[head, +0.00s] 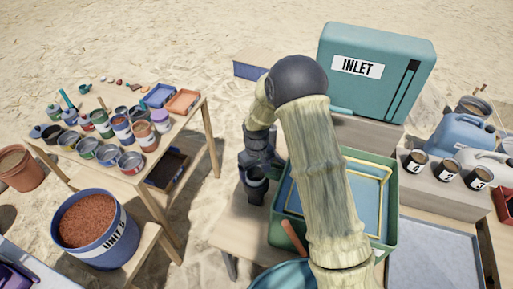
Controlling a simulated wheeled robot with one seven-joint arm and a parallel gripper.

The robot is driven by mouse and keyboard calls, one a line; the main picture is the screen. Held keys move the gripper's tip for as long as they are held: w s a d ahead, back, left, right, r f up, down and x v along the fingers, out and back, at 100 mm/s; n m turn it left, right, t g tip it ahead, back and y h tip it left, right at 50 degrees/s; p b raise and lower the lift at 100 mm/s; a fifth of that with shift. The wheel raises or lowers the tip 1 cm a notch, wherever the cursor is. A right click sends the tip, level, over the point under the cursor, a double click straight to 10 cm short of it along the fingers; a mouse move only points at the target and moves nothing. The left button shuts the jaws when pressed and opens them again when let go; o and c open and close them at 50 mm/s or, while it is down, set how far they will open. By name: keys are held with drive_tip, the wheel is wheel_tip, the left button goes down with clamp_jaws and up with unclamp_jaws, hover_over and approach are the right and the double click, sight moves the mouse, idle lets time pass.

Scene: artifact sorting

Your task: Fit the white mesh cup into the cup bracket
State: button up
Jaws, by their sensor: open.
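My arm reaches across the middle of the head view, and its dark end with my gripper (255,182) points down beside the left wall of the green bin. The gripper is small and dark here, and its fingers are hard to make out. I cannot make out a white mesh cup for certain. Several small cups and pots stand on the wooden table (137,178) at the left, some with pale bands. I cannot pick out the cup bracket either. My arm hides part of the bin and the bench behind it.
The green bin (389,235) holds a blue panel with a yellow outline. A teal INLET box (385,75) stands behind. Numbered cups (447,170) and a blue jug (460,138) are at right. A blue tub (92,229) of reddish grains is at lower left. Sand separates the tables.

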wheel_tip(320, 180, up, 15)
drive_tip(key=b, duration=0.1)
idle(1.0)
drive_tip(key=s+d+r+m+t+p, duration=0.1)
drive_tip(key=s+d+r+m, duration=0.1)
drive_tip(key=s+d, duration=0.5)
drive_tip(key=s+d+r+m+t+p, duration=0.1)
drive_tip(key=s+d+m, duration=0.3)
drive_tip(key=s+d, duration=0.4)
drive_tip(key=s+r, duration=0.1)
drive_tip(key=s, duration=0.2)
drive_tip(key=shift+s+d+r+m+t+p, duration=0.2)
drive_tip(key=shift+s+r+m+t+p, duration=0.05)
drive_tip(key=shift+s+m+t+p, duration=0.1)
